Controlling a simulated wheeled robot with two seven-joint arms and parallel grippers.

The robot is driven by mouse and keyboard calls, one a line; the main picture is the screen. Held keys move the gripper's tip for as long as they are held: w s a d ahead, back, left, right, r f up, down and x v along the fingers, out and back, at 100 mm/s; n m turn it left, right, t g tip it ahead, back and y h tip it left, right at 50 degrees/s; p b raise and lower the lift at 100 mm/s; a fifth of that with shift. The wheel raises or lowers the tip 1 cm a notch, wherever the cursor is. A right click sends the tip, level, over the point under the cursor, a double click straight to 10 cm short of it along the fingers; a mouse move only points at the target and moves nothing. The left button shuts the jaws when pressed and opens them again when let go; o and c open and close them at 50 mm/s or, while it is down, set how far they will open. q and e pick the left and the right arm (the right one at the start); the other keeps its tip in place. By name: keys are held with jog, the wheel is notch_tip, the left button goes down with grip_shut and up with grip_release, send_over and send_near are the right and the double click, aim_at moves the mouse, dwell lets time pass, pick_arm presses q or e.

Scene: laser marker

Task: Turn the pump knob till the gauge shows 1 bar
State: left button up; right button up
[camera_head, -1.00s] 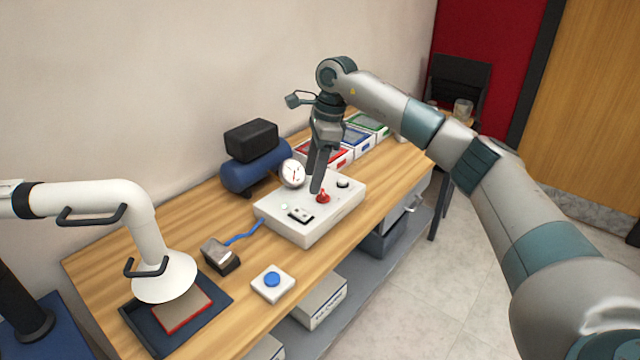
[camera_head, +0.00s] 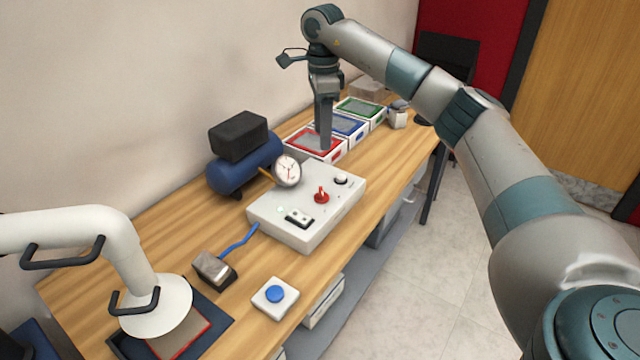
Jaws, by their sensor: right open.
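A white control box (camera_head: 330,218) stands on the bench. It carries a red knob (camera_head: 321,195), a black dial (camera_head: 341,179), a black-and-white switch (camera_head: 299,218) and a small green light. A round white gauge (camera_head: 287,170) with a red needle stands at its back left corner; its reading is too small to tell. My right gripper (camera_head: 325,146) is open and points down, seen edge-on. My left gripper is not in view.
A blue compressor (camera_head: 236,170) with a black top stands left of the box. Red, blue (camera_head: 344,127) and green (camera_head: 361,108) trays line the back. A blue-button box (camera_head: 275,297), a metal-topped pedal (camera_head: 214,268) and a white extractor arm (camera_head: 150,290) are in front.

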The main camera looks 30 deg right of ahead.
aim_at(322, 191)
notch_tip(322, 191, down, 16)
jog(key=p, duration=0.5)
jog(key=shift+w+f+p, duration=0.1)
jog(key=shift+p, duration=0.3)
jog(key=shift+f, duration=0.7)
jog(key=c, duration=1.1)
jog(key=shift+o, duration=0.2)
